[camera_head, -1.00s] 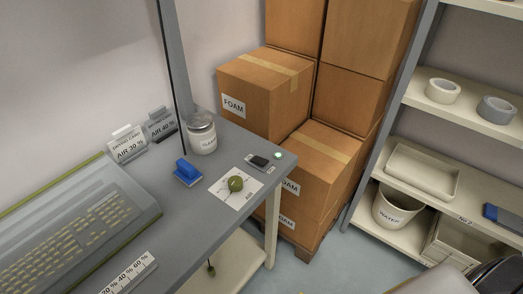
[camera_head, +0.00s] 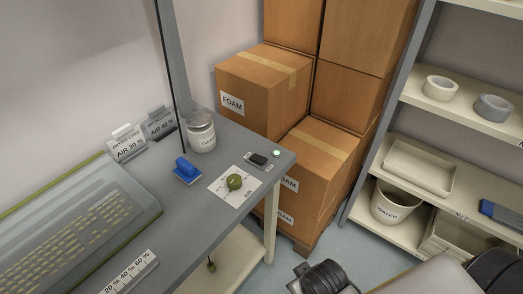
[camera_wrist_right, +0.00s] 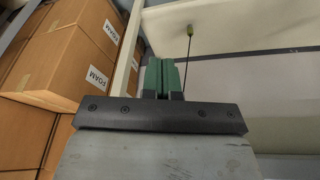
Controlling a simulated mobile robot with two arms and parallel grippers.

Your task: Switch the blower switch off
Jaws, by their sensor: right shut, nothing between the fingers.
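The black blower switch (camera_head: 257,159) sits on a light plate near the right corner of the grey bench, with a lit green lamp (camera_head: 276,153) beside it. Which way the switch is tipped is too small to tell. My right gripper (camera_wrist_right: 164,74) shows in the right wrist view, its green fingers shut together with nothing between them. The switch does not show in that view. In the head view a dark part of my right arm (camera_head: 326,277) is at the bottom, below and right of the bench corner; the fingers are out of sight there. My left gripper is not in view.
FOAM boxes (camera_head: 262,85) stand behind the bench. A cord (camera_wrist_right: 189,45) hangs near my right gripper.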

